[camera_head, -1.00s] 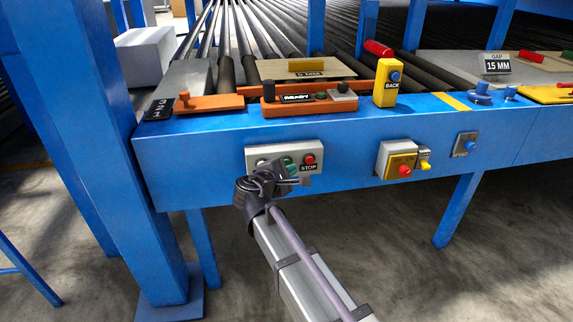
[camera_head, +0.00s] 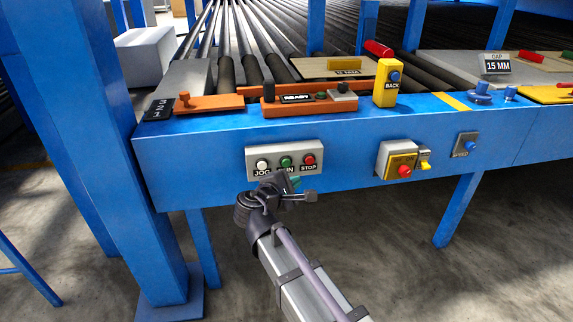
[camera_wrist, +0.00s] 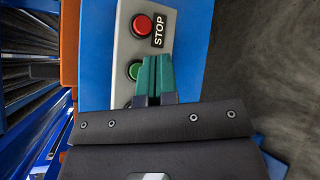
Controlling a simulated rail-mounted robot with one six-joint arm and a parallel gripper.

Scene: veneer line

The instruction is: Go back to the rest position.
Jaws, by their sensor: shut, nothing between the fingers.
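My gripper (camera_head: 296,183) is in the head view, just below and in front of the grey button box on the blue frame. In the wrist view its green fingers (camera_wrist: 155,76) are shut together with nothing between them. The button box (camera_head: 273,150) carries a white JOG button (camera_head: 262,163), a green RUN button (camera_head: 286,161) and a red STOP button (camera_head: 309,159). In the wrist view the red STOP button (camera_wrist: 142,25) shows clear, and my fingers partly cover the green button (camera_wrist: 134,71). I cannot tell the exact gap to the box.
Right of the box are a yellow panel with a red knob (camera_head: 404,171) and a SPEED knob (camera_head: 470,146). Above, on the ledge, are an orange READY unit (camera_head: 309,104) and a yellow BACK box (camera_head: 385,84). A board (camera_head: 318,68) lies on the rollers. Below the frame is open floor.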

